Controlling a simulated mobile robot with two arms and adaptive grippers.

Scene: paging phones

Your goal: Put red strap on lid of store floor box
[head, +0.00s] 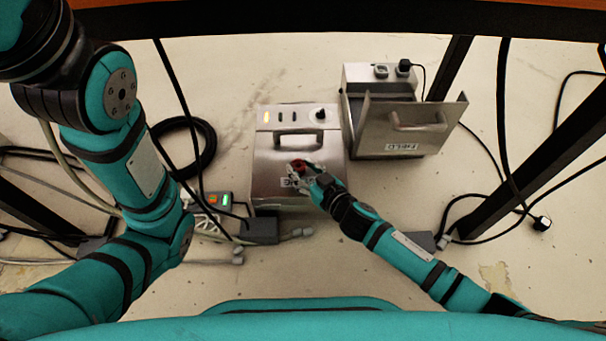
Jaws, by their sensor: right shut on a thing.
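The metal box at centre (265,160) stands on the floor with its lid closed, a handle on the lid and a partly covered label that I cannot fully read. My right gripper (302,171) is at the front part of this lid, shut on a small red thing, likely the red strap (300,165). I cannot tell whether the strap touches the lid. The second metal box (405,125), labelled FIELD, stands to the right with its handled panel raised. My left arm comes in from the left, and its gripper is out of view.
A dark table edge (330,20) crosses the top, with dark legs at both sides. Black cables (195,140) lie coiled left of the centre box. A power strip with lit switches (222,199) and black adapters (262,230) lie near its front left. Pale floor is open at the front.

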